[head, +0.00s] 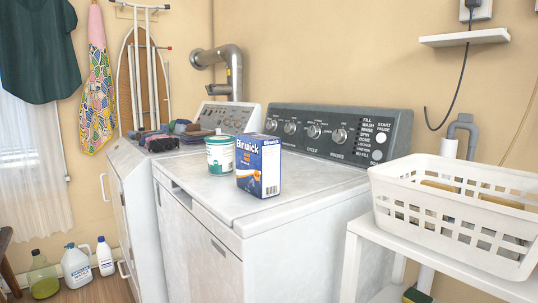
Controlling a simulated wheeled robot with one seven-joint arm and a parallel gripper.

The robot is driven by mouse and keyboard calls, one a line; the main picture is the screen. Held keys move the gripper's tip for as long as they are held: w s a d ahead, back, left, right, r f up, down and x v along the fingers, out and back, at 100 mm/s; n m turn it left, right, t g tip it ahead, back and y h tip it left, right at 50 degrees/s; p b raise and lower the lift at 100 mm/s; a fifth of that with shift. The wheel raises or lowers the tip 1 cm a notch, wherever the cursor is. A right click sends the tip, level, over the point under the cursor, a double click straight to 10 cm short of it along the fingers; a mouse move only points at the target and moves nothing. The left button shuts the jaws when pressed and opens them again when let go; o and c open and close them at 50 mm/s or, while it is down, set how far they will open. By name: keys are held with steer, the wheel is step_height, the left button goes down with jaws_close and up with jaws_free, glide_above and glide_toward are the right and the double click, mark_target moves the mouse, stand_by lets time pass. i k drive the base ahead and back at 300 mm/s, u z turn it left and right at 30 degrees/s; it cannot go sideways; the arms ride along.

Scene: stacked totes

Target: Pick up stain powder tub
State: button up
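A white and teal tub (220,156) stands upright on top of the white washing machine (215,203). It appears to be the stain powder tub, though its label is too small to read. A blue and white Binwick box (259,165) stands close beside it on the right and overlaps its right edge in the view. My gripper is not in view.
Folded clothes (178,135) lie on the machine to the left. A white basket (456,210) sits on a white side table (420,258) at the right. Several bottles, including a white jug (76,268), stand on the floor. The washer's front top is clear.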

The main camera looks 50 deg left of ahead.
mark_target(220, 148)
steer(key=u, duration=2.2)
